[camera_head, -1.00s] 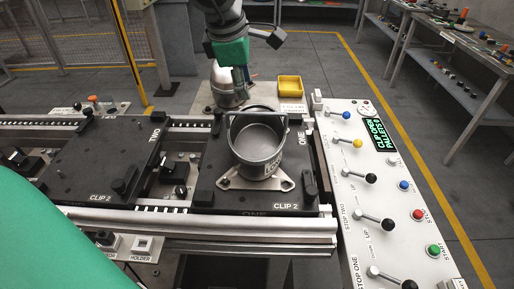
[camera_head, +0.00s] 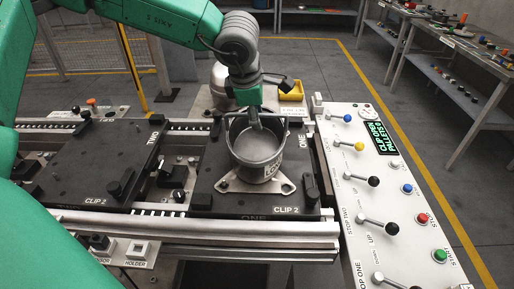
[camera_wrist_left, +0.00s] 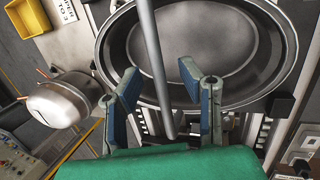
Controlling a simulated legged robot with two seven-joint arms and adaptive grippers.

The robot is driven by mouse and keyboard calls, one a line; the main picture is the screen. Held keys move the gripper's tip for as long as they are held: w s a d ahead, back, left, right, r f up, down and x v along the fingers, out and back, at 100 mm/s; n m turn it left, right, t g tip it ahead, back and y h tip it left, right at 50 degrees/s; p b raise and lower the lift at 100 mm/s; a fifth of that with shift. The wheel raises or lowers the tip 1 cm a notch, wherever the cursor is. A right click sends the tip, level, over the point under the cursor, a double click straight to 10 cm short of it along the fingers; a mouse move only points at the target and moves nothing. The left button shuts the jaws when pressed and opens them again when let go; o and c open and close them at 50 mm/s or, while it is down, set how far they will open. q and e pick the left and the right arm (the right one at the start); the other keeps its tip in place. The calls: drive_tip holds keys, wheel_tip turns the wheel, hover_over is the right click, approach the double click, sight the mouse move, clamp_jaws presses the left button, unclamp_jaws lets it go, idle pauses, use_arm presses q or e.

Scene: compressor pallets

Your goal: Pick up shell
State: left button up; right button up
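The shell (camera_head: 258,148) is a grey, open, round pot with a raised bail handle. It stands upright on a three-lobed foot on the right-hand pallet (camera_head: 205,200). My left gripper (camera_head: 254,118) is at the far rim of the shell, pointing down. In the left wrist view the shell (camera_wrist_left: 215,45) fills the upper part. There my left gripper (camera_wrist_left: 159,75) is open, its two blue-padded fingers spread on either side of the handle bar (camera_wrist_left: 157,75). The fingers stand apart from the bar. My right gripper is not in view.
A domed metal vessel (camera_head: 222,92) stands behind the pallet and also shows in the left wrist view (camera_wrist_left: 58,103). A yellow bin (camera_head: 291,91) is beside it. The lever panel (camera_head: 385,200) borders the right. Another pallet (camera_head: 95,165) to the left is empty.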

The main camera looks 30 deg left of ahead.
use_arm(q)
clamp_jaws()
drive_tip(key=shift+w+r, duration=0.15)
